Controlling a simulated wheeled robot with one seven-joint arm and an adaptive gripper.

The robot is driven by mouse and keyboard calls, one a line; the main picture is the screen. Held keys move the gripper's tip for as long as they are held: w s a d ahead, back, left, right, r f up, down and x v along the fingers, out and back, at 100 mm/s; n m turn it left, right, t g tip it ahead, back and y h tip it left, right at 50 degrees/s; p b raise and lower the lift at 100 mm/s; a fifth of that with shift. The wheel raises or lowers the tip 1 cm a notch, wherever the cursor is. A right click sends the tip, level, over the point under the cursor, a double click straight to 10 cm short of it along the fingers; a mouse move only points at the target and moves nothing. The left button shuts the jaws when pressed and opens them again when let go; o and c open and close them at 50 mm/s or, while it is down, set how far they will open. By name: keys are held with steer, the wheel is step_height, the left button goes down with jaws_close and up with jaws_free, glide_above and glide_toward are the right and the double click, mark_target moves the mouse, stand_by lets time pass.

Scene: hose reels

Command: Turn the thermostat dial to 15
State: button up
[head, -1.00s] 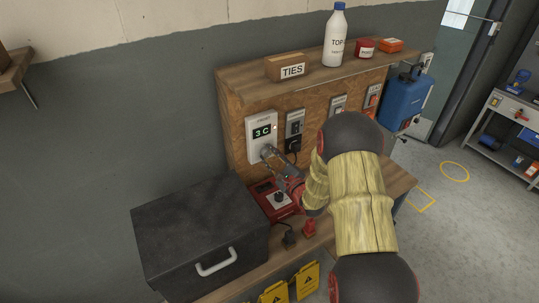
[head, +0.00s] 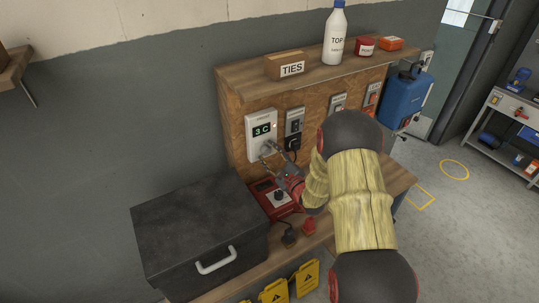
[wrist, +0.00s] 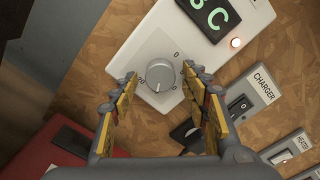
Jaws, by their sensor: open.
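The thermostat is a white panel (head: 250,130) on the wooden backboard, and its display reads 3 C in the head view. In the wrist view its grey dial (wrist: 160,75) sits below the display (wrist: 212,14), with numbers around it that are only partly legible. My gripper (wrist: 164,84) is open, with one yellow-lined finger on each side of the dial. I cannot tell whether either fingertip touches it.
A switch labelled CHARGER (wrist: 247,100) is right of the thermostat, with a black plug below it. A red box with a knob (head: 277,198) and a black case (head: 200,235) stand on the bench below. A TIES box (head: 287,66) and a white bottle (head: 335,38) stand on the shelf.

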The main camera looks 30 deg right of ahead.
steer(key=s, duration=1.2)
steer(key=shift+d, duration=0.2)
steer(key=shift+w, duration=0.1)
steer(key=a+r+n+g+h+b, duration=0.35)
steer(key=a+r+n+g, duration=0.35)
steer(key=n, duration=0.6)
steer(key=s+a+r+n+g+y+b, duration=0.1)
steer(key=s+a+n, duration=0.3)
steer(key=s, duration=0.5)
steer(key=s+a+r+n+g+y+b, duration=0.1)
steer(key=s+a+n, duration=0.3)
steer(key=s, duration=0.4)
steer(key=s+a+r+n+g+y+b, duration=0.1)
steer(key=s+a+n+g+b, duration=0.1)
steer(key=s+a+n, duration=0.3)
steer(key=s+g, duration=0.1)
steer(key=s, duration=0.3)
steer(key=shift+s+r+n, duration=0.15)
steer(key=shift+s+n, duration=0.15)
